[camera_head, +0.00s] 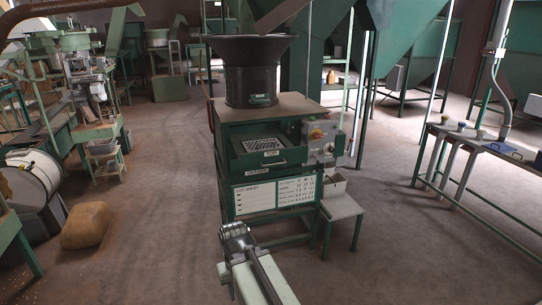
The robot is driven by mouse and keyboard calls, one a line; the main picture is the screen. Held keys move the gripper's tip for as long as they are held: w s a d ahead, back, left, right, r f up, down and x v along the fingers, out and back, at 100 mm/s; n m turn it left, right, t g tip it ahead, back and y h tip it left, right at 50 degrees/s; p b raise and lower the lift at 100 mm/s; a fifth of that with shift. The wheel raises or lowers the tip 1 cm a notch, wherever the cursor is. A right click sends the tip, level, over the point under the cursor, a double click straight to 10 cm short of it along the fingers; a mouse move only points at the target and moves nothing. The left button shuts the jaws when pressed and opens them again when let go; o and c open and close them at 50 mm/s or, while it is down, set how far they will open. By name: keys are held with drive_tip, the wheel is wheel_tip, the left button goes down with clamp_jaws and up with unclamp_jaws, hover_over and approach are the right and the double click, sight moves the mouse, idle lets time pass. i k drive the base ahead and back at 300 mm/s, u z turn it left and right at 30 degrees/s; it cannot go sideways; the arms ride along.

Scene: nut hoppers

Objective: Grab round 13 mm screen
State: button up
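I cannot make out a screen marked as round 13 mm. A pale perforated screen (264,145) sits in the upper slot of the green sorting machine (230,170) in the middle of the view. A small label is on the slot's front edge, too small to read surely. A second labelled slot edge (258,170) lies just below it, and its inside is hidden. My gripper (236,232) is in front of the machine, low in the view, apart from the screens. Its finger opening is too small to tell, and I see nothing held.
A lot sheet board (274,192) is on the machine's front. A control box (322,138) and a small side table (341,207) stand at its right. A workbench (470,140) is at right. A brown sack (86,225) lies at left. Floor is clear between.

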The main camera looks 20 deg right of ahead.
sight(266, 146)
drive_tip(key=u, duration=0.1)
drive_tip(key=i, duration=1.6)
drive_tip(key=u, duration=3.2)
drive_tip(key=k, duration=0.75)
drive_tip(key=z, duration=1.9)
drive_tip(key=i, duration=0.5)
